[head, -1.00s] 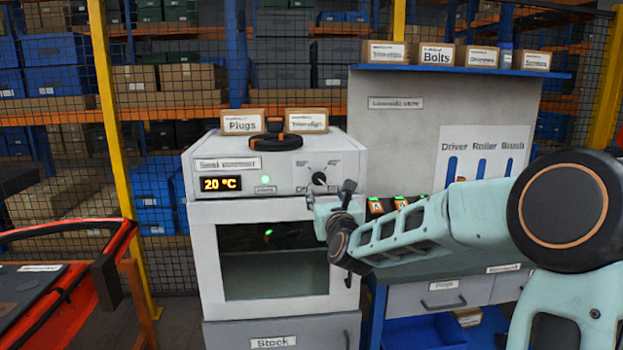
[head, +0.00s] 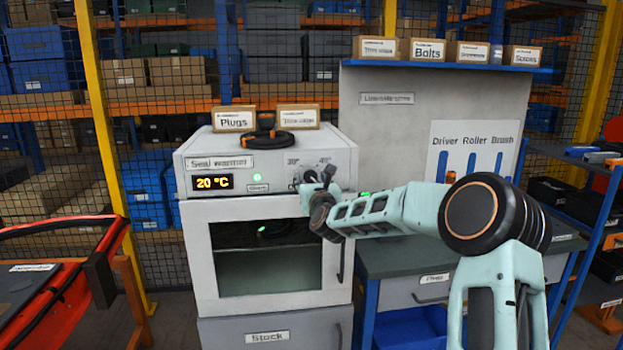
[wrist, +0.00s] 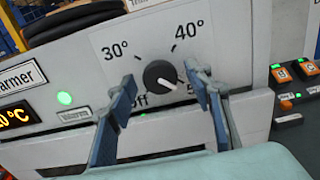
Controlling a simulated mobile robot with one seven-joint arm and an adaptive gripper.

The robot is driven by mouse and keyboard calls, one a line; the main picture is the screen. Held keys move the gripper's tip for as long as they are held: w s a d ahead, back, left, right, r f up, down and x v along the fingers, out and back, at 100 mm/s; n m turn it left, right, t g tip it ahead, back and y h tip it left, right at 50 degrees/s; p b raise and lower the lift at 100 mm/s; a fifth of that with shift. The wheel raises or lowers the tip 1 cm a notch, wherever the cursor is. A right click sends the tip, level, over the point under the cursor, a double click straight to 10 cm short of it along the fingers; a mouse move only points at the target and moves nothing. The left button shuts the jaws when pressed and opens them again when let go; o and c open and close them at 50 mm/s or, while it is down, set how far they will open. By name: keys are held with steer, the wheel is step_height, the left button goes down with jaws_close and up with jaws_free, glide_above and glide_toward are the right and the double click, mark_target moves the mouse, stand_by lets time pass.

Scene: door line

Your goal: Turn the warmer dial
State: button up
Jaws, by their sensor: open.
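The seal warmer (head: 269,176) is a white cabinet with a display (head: 212,183) reading 20 °C and a lit green lamp (head: 257,178). Its black dial (wrist: 160,74) sits on a white plate marked 30°, 40°, Off and a partly hidden 5-something. The dial's white mark points to the lower right, toward the partly hidden label. My gripper (wrist: 163,90) is open, with one finger on each side of the dial in the wrist view. Whether the fingers touch it I cannot tell. In the head view my gripper (head: 311,182) hides part of the dial.
A red-framed cart (head: 60,270) is at the left.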

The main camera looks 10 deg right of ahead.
steer(key=c, duration=1.2)
steer(key=shift+o, duration=0.2)
steer(key=shift+f+b, duration=0.1)
steer(key=shift+b, duration=0.2)
